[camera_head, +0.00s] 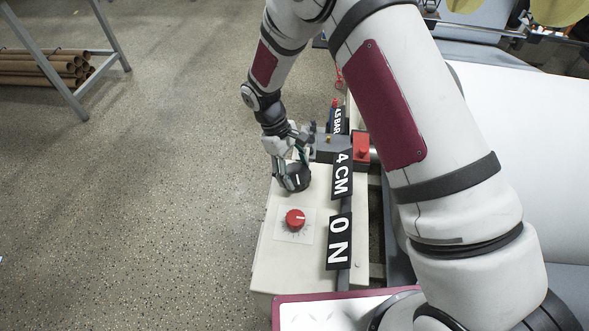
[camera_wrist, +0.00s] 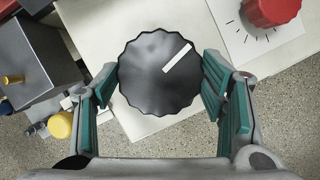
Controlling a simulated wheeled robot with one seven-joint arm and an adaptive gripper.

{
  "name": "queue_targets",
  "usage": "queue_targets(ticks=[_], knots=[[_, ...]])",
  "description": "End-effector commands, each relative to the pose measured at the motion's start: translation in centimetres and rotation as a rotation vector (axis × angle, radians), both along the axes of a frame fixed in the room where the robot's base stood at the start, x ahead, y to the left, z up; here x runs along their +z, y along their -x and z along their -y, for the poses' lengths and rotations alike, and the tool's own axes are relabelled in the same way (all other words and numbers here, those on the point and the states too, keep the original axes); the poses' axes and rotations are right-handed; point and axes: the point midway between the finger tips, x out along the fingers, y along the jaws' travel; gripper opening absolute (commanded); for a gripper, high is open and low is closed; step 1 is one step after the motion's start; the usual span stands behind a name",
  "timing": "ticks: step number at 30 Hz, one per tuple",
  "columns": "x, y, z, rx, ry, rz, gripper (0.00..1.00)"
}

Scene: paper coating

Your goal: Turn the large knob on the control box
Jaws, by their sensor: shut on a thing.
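The large black knob (camera_head: 297,179) sits on top of the cream control box (camera_head: 270,262), near its far end. In the wrist view the knob (camera_wrist: 150,88) shows a scalloped rim and a white pointer line toward the upper right. My gripper (camera_head: 290,172) is at the knob from above. In the wrist view my gripper (camera_wrist: 160,84) has its teal-padded fingers on either side of the knob, shut on its rim. A smaller red knob (camera_head: 295,219) with a dial scale is nearer on the same box; it also shows in the wrist view (camera_wrist: 271,10).
Black signs reading "4 CM" (camera_head: 342,175) and "ON" (camera_head: 339,241) stand along the box's right side. A red block (camera_head: 361,146) and a grey box (camera_wrist: 35,60) are close to the knob. A large white roll (camera_head: 520,140) lies at right. Open floor (camera_head: 150,190) is at left.

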Motion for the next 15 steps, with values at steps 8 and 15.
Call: queue_targets(ticks=[8, 15], knots=[[-0.05, 0.03, 0.05, -0.016, 0.001, 0.000, 0.37], [-0.06, 0.03, 0.06, -0.015, 0.001, -0.001, 0.71]])
